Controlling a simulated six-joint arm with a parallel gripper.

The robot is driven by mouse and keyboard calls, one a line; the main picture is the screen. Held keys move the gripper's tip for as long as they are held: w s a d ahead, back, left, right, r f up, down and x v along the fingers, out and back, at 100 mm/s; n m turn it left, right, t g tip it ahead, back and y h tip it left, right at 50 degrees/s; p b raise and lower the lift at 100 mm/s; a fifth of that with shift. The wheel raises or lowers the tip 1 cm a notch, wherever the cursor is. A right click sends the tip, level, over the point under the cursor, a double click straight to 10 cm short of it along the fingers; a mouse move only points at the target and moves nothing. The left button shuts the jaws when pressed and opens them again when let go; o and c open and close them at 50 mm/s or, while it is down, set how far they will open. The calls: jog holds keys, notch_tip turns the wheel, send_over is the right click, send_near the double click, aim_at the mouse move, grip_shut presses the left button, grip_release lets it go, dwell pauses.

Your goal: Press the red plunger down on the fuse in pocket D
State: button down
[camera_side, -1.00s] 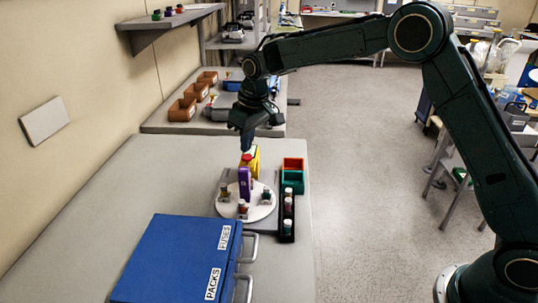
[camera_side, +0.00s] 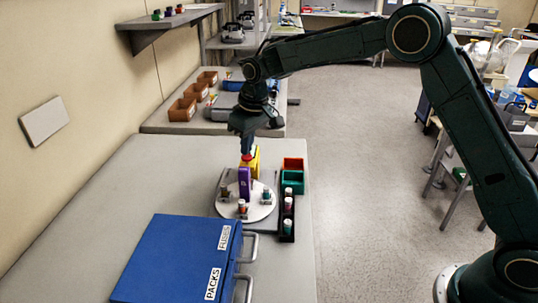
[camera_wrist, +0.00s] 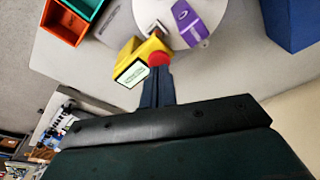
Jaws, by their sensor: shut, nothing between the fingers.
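The red plunger (camera_side: 247,157) is a rounded red cap beside the yellow block (camera_side: 256,160) at the back of the round white disc (camera_side: 257,211). In the wrist view the red plunger (camera_wrist: 159,59) shows just past my fingertips, next to the yellow block (camera_wrist: 130,62) with its pale label. My gripper (camera_side: 247,150) is shut and empty, pointing down at the top of the plunger; its fingers also show in the wrist view (camera_wrist: 158,72). The tips look touching or nearly touching the cap; I cannot tell which. The fuse under the plunger and pocket D's letter cannot be made out.
A purple post (camera_side: 245,184) stands on the disc in front of the plunger, with several small capped fuses around it. A dark rack (camera_side: 287,238) of capped pieces and red and green bins (camera_side: 293,164) stand right. A blue case (camera_side: 180,262) lies in front.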

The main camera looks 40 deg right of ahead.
aim_at(248, 156)
jog(key=shift+f, duration=0.7)
dwell(0.3)
jog(key=shift+r, duration=3.5)
jog(key=shift+r, duration=0.1)
